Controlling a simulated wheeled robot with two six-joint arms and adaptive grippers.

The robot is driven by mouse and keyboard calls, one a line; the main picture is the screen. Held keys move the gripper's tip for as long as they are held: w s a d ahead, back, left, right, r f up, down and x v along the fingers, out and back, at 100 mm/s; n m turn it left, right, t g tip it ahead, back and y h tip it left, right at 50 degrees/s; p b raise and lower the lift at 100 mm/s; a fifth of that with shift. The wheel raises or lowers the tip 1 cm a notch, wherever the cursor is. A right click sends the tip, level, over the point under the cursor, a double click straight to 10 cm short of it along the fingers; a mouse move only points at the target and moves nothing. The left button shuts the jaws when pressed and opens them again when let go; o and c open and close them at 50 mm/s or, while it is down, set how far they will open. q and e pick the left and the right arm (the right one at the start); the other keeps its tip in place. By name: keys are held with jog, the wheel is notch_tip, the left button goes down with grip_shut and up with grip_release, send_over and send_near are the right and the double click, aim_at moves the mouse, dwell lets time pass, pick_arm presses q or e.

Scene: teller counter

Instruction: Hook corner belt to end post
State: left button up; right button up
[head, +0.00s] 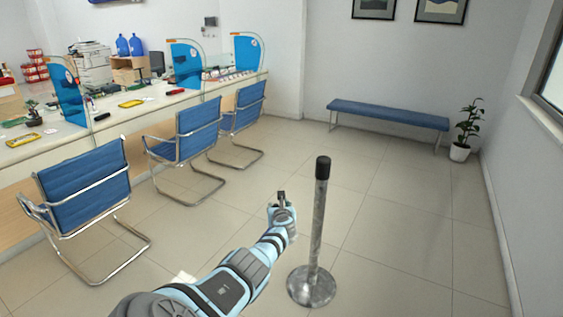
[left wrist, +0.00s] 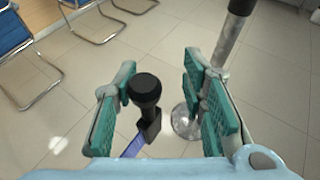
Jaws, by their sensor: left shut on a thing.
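The end post (head: 317,225) stands upright on the tiled floor, a grey metal tube with a black top and a round base. It also shows at the upper right of the left wrist view (left wrist: 229,42), beyond the right-hand finger. My left gripper (head: 282,201) is just left of the post's tube and apart from it. In the left wrist view my left gripper (left wrist: 160,100) has teal-padded fingers around the black belt end (left wrist: 147,95), which has a round knob. A short piece of blue belt (left wrist: 133,146) runs down from it; the rest is hidden. My right gripper is out of view.
Blue chairs (head: 85,195) with metal frames stand along the teller counter (head: 105,125) at left. A blue bench (head: 388,115) and a potted plant (head: 460,151) are at the back wall. The floor around the post is clear.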

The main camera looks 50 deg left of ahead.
pick_arm(q)
jog(key=p+v, duration=0.3)
jog(key=v, duration=1.2)
jog(key=shift+w+d, duration=0.2)
jog(key=shift+r, duration=0.1)
dwell(0.4)
